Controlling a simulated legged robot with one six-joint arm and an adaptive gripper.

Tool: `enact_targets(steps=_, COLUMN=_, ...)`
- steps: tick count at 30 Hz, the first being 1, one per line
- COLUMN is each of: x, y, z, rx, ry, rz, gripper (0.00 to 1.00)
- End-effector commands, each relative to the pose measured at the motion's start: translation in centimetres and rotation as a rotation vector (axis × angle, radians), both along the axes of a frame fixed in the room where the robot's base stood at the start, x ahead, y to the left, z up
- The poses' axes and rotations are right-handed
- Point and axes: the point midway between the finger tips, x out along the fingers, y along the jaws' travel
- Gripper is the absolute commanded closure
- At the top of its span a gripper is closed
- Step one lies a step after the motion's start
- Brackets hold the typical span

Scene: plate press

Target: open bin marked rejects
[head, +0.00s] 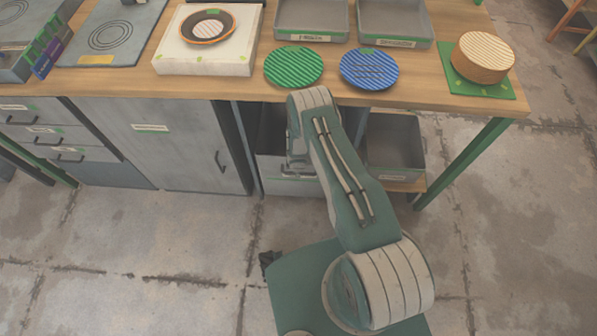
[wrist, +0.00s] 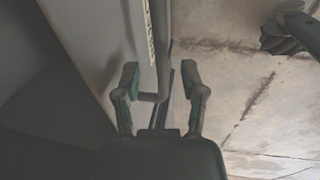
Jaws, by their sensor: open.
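Under the bench, a grey bin (head: 285,187) with a pale front and a green-edged label shows beside my arm; its label cannot be read here. Its upper part is partly hidden by my arm. In the wrist view, a narrow grey front edge with a pale label (wrist: 151,38) runs downward, and a grey bar handle (wrist: 163,75) stands off it. My gripper (wrist: 165,82) is open, with one finger on each side of the handle. I cannot tell whether either finger touches it. In the head view my gripper (head: 300,165) is mostly hidden behind my arm.
A grey open tray (head: 398,140) sits on a low shelf right of my arm. A closed cabinet door (head: 160,145) is to the left. Green (head: 293,66) and blue (head: 369,69) plates lie near the bench's front edge. A green table leg (head: 465,160) stands right.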

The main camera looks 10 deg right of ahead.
Motion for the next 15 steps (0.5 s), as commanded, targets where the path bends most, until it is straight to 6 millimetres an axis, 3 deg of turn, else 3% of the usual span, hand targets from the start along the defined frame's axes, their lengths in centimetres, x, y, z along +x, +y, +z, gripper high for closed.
enact_targets(steps=15, x=0.3, y=-0.1, z=-1.8, rx=0.0, ry=0.0, rz=0.0, gripper=0.46)
